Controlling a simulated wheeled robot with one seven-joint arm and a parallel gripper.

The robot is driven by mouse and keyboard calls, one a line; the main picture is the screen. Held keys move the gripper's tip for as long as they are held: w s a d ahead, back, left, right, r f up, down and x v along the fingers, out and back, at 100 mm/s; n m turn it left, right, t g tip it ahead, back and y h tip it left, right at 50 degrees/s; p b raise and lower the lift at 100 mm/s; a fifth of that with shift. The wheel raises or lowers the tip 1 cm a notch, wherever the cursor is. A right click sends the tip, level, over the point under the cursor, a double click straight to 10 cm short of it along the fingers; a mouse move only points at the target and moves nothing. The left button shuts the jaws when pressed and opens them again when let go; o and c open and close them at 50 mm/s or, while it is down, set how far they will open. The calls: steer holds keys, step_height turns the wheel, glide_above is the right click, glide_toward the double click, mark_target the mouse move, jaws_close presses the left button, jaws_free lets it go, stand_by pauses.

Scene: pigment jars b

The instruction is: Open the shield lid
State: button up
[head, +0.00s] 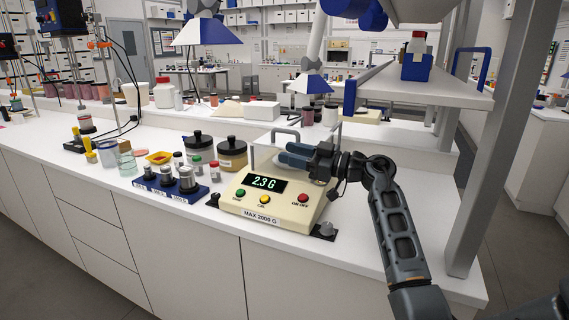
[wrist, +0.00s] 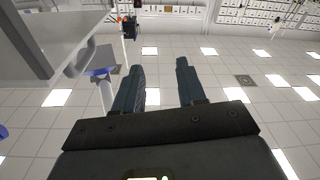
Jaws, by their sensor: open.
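A cream balance (head: 262,212) reading 2.3 G stands near the front of the white bench. Its shield rises behind the display and is hard to make out. A grey arched handle (head: 287,131) shows at the top, apparently on the shield lid, which looks shut. My gripper (head: 283,154) is beside the shield, just below and in front of the handle, its fingers pointing left. In the wrist view my gripper (wrist: 160,67) has its two fingers apart with nothing between them. The fingers and wrist hide part of the shield. Whether they touch it is unclear.
Left of the balance are a blue weight block (head: 168,190), dark-lidded jars (head: 232,156) and small vials (head: 213,171). A grey post (head: 495,130) and shelf (head: 425,88) stand to the right, close to my arm.

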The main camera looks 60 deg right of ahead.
steer(key=shift+w+a+f+t+y, duration=0.15)
steer(key=shift+a+f+t, duration=0.1)
steer(key=shift+a, duration=0.6)
steer(key=shift+a+f+t+y, duration=0.15)
steer(key=shift+a+f, duration=0.1)
steer(key=shift+a, duration=0.6)
